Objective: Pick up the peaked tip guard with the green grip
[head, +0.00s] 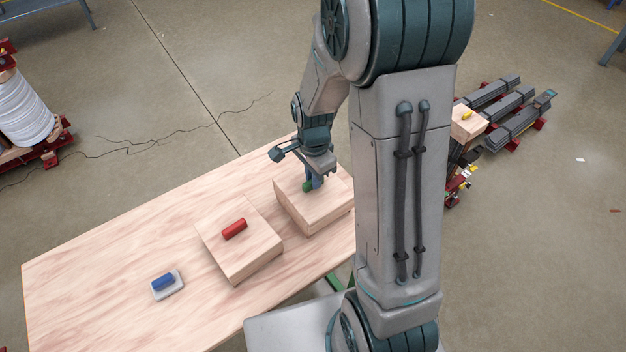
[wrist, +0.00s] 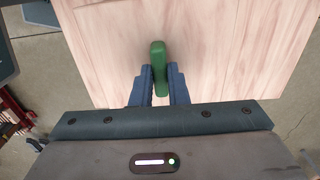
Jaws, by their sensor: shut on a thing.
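The green grip (wrist: 158,60) of the tip guard stands between the two blue fingers of my gripper (wrist: 159,85) in the wrist view. My gripper is shut on it. In the head view a little of the green grip (head: 308,186) shows below my gripper (head: 314,180), at the wooden block (head: 325,215) on the right of the table. The guard's peaked shape cannot be made out. I cannot tell whether it touches the block.
A red grip (head: 234,229) lies on a second wooden block (head: 250,255) in the middle of the table (head: 100,265). A blue grip (head: 163,282) sits on a small grey piece (head: 172,292) at the left. The table's left part is clear.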

